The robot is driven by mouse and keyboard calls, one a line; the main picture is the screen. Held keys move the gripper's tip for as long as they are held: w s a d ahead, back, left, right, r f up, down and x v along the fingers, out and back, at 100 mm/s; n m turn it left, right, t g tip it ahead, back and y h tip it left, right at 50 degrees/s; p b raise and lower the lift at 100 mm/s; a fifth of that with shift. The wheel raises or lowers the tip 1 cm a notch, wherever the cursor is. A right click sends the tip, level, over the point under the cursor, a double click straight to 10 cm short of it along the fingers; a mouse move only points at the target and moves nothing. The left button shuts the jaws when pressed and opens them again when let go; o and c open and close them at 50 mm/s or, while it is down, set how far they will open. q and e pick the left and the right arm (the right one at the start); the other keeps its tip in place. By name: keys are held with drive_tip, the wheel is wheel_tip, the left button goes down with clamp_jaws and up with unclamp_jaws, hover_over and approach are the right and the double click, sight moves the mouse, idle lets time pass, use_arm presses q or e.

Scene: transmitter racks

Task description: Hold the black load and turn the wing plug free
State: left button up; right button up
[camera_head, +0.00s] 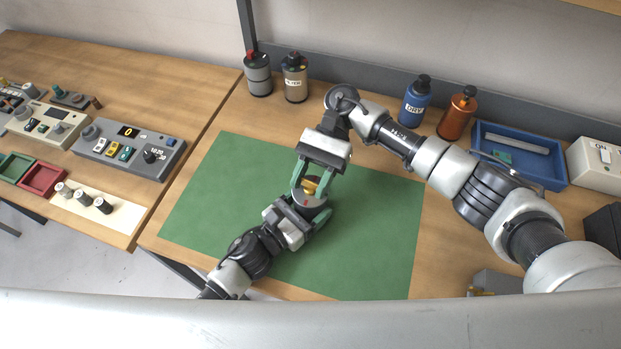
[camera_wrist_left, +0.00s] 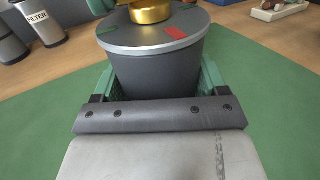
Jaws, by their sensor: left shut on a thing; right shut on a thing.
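The black load (camera_head: 308,201) is a dark upright cylinder over the green mat; its grey top carries a red and a green mark. In the left wrist view the load (camera_wrist_left: 155,72) fills the space between the green fingers. My left gripper (camera_head: 299,212) is shut on its sides. The brass wing plug (camera_head: 310,187) sits on top at the centre; in the left wrist view only its lower round part (camera_wrist_left: 150,11) shows, cut off by the top edge. My right gripper (camera_head: 312,181) reaches from behind and is shut on the plug, hiding part of it.
The green mat (camera_head: 225,190) is otherwise clear. Behind it stand a grey bottle (camera_head: 258,77), a FILTER bottle (camera_head: 295,78), a blue bottle (camera_head: 416,101) and an orange bottle (camera_head: 456,115). A blue tray (camera_head: 562,178) lies right. Instrument boxes (camera_head: 125,150) fill the left table.

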drive_tip(key=shift+n+h, duration=0.7)
drive_tip(key=shift+h, duration=0.1)
drive_tip(key=shift+f+g, duration=0.1)
drive_tip(key=shift+g, duration=0.2)
drive_tip(key=o, duration=0.9)
drive_tip(key=shift+v, duration=3.85)
drive_tip(key=shift+a, duration=0.1)
use_arm(q)
drive_tip(key=o, duration=1.2)
